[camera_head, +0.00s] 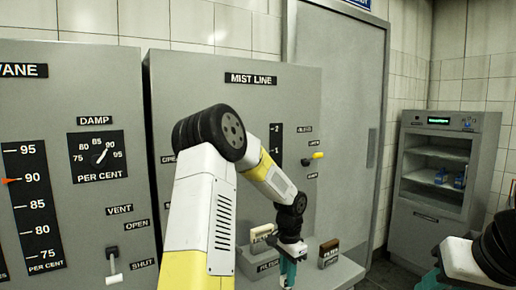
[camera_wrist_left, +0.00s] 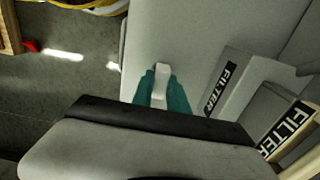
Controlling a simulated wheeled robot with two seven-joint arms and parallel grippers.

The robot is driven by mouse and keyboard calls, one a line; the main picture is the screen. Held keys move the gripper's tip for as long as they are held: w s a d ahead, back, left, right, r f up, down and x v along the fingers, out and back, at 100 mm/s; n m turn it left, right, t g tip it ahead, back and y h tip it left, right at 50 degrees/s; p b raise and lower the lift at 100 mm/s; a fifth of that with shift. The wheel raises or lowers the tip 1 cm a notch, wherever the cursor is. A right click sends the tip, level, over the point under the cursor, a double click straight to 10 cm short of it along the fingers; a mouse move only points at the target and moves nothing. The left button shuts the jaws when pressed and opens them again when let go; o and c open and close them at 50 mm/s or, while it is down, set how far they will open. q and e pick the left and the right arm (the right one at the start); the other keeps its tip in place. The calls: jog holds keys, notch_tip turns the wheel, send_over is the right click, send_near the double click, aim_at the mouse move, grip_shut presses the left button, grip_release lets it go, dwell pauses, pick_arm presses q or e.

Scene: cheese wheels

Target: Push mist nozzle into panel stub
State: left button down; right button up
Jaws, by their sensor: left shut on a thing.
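The grey mist line panel (camera_head: 235,95) stands in the middle of the head view, behind my left arm. My left gripper (camera_head: 288,272) has teal fingers and hangs low by the front of the grey ledge below the panel. In the left wrist view the left gripper (camera_wrist_left: 163,90) is shut on a small whitish piece (camera_wrist_left: 161,69), probably the mist nozzle. Its far end points over a plain grey surface. I cannot make out the stub; my arm covers part of the panel. A teal part of my right gripper (camera_head: 431,281) shows at the lower right edge, mostly cut off.
Two filter-labelled blocks (camera_head: 329,252) stand on the ledge around my left gripper; filter labels (camera_wrist_left: 222,88) also show right of it in the wrist view. A yellow-tipped lever (camera_head: 318,155) sticks out of the panel's right side. A grey cabinet (camera_head: 430,225) with open shelves stands at right.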

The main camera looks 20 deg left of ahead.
pick_arm(q)
jog(key=shift+r, duration=1.8)
jog(key=shift+r, duration=0.25)
jog(key=shift+r, duration=1.35)
